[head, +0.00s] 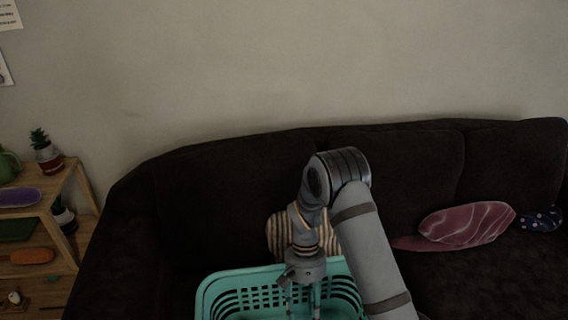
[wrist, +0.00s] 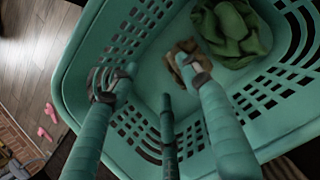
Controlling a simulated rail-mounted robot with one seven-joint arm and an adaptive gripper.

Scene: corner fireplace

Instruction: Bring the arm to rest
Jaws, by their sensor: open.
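My gripper (head: 303,292) points down into a teal basket (head: 225,285) on or in front of the dark sofa. In the wrist view, its long teal fingers (wrist: 152,88) are spread apart and hold nothing. The basket's wall (wrist: 75,85) surrounds the fingers. A crumpled green cloth (wrist: 238,35) and a small brown crumpled piece (wrist: 182,58) lie in the basket. One fingertip overlaps the brown piece in the picture; I cannot tell if they touch. In the head view, the fingertips are cut off at the bottom edge.
The dark sofa (head: 215,205) stands against the wall. It holds a striped cushion (head: 279,236), a pink cushion (head: 466,224) and a dark blue spotted one (head: 540,219). A wooden shelf (head: 85,198) with plants stands left. Pink footwear (wrist: 47,122) lies on the floor.

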